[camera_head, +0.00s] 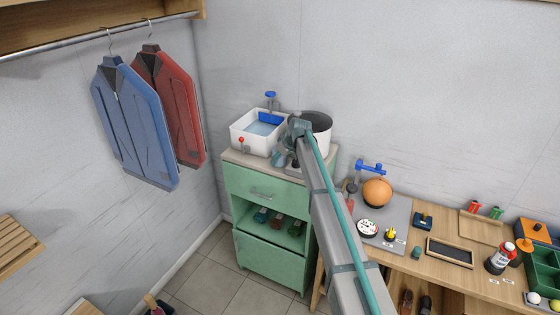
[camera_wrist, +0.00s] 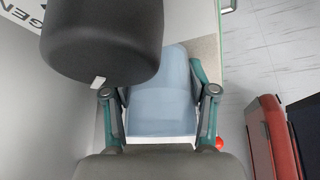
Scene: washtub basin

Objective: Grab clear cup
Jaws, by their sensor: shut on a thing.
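In the wrist view, my gripper (camera_wrist: 160,105) has its two fingers on either side of a pale blue see-through cup (camera_wrist: 160,88), and it is shut on it. The cup's near part is hidden behind the gripper body. In the head view, my gripper (camera_head: 282,156) is over the green cabinet's counter, between the white basin and the pot. The cup is too small and covered to make out clearly there.
The white basin (camera_head: 239,139) with blue water is left of my gripper. A large pot (camera_head: 322,139) stands close on the right; a big dark cylinder (camera_wrist: 105,45) fills the wrist view's upper left. A workbench (camera_head: 440,268) with several items stands right. Jackets (camera_head: 135,115) hang left.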

